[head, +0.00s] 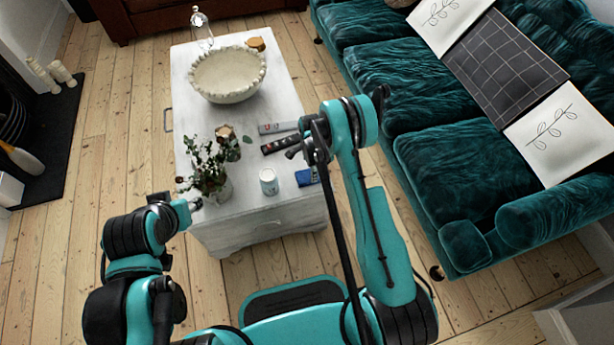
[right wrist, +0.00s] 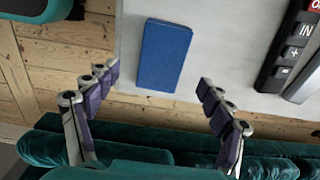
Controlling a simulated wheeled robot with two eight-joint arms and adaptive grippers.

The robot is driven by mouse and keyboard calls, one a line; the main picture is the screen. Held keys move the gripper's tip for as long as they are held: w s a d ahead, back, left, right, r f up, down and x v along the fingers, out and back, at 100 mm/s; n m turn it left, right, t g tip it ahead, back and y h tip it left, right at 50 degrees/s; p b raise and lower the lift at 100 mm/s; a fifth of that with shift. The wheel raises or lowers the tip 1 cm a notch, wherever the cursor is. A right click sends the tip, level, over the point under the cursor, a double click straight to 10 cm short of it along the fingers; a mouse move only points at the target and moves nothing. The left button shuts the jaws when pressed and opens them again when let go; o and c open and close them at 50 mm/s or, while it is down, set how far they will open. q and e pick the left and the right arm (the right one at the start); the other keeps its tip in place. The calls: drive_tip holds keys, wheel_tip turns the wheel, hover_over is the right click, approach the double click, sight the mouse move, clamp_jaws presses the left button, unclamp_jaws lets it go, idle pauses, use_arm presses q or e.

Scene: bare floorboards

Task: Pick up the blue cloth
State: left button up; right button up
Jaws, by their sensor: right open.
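The blue cloth (head: 303,178) lies flat near the front right edge of the white table (head: 270,218). In the right wrist view the blue cloth (right wrist: 164,54) is a folded rectangle on the table top, close to its edge. My right gripper (head: 303,150) is above the table's right side, by the cloth. In the right wrist view its fingers (right wrist: 157,80) are spread wide and empty, with the cloth beyond and between them. My left gripper (head: 188,209) is near the table's front left corner, by the plant; its fingers are too small to read.
A white can (head: 268,181) stands left of the cloth. A black remote (head: 280,143) and a grey remote (head: 278,127) lie behind it. A leafy plant (head: 210,172) and a large bowl (head: 228,76) are also on the table. A teal sofa (head: 440,160) stands to the right.

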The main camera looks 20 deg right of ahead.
sight(309, 175)
wheel_tip(309, 175, down, 5)
drive_tip(key=b, duration=0.2)
drive_tip(key=shift+w+a+r+b, duration=0.1)
drive_tip(key=shift+r+b, duration=0.05)
drive_tip(key=shift+b, duration=0.15)
drive_tip(key=shift+f, duration=0.45)
drive_tip(key=shift+r, duration=0.1)
drive_tip(key=shift+c, duration=0.6)
drive_tip(key=c, duration=1.1)
